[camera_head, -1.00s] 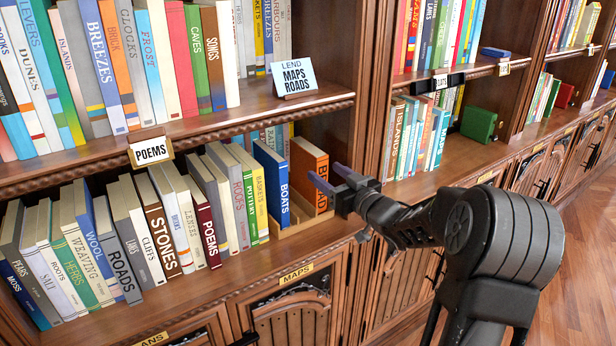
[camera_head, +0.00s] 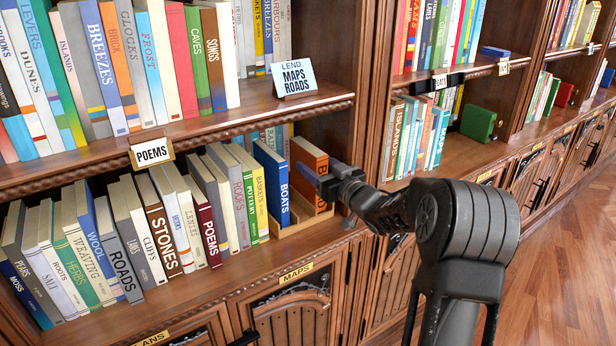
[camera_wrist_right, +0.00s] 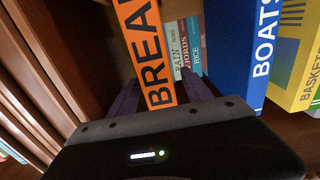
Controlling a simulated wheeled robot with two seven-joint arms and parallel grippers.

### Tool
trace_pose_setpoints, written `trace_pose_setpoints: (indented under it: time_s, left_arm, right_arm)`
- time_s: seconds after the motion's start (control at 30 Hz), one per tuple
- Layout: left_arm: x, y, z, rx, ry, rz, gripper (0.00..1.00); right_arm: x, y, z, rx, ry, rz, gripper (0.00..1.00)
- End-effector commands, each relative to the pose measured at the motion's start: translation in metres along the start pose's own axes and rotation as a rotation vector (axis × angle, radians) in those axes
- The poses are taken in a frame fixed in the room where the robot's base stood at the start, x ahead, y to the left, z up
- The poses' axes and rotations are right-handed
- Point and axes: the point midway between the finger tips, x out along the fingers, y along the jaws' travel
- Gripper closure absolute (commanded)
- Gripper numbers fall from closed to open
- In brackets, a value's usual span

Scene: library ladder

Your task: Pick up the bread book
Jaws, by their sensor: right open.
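The bread book (camera_head: 309,155) is orange and stands upright at the right end of the lower row, just right of the blue BOATS book (camera_head: 271,183). In the right wrist view its orange spine (camera_wrist_right: 150,62) reads "BREA", the rest cut off. My right gripper (camera_head: 326,184) is at the book's spine, with the jaws open. In the right wrist view its purple fingers (camera_wrist_right: 160,98) lie on either side of the spine. I cannot tell whether they touch the covers. My left gripper is out of view.
A light wooden holder (camera_head: 291,229) is under the BOATS and bread books. A dark upright post (camera_head: 365,100) stands close to the right of my gripper. The upper shelf, with a "LEND MAPS ROADS" card (camera_head: 293,77), is above. Open floor (camera_head: 560,270) lies to the right.

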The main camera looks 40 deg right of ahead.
Motion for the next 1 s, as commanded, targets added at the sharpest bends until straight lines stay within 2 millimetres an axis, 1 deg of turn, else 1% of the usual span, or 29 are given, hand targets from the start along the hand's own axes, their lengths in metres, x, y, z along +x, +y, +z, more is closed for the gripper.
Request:
trace_pose_setpoints:
  time_s: [0.27, 0.9, 0.97, 1.0]
  left_arm:
    - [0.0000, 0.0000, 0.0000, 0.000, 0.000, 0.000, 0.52]
    - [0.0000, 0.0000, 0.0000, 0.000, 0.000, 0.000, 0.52]
    - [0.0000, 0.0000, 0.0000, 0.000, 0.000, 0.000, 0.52]
    - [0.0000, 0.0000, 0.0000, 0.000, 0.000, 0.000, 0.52]
  right_arm:
    - [-0.0002, 0.0000, 0.0000, 0.000, 0.000, 0.000, 0.42]
    - [-0.0003, 0.0000, 0.0000, 0.000, 0.000, 0.000, 0.94]
    - [-0.0002, 0.0000, 0.0000, 0.000, 0.000, 0.000, 0.99]
    - [-0.0002, 0.0000, 0.0000, 0.000, 0.000, 0.000, 1.00]
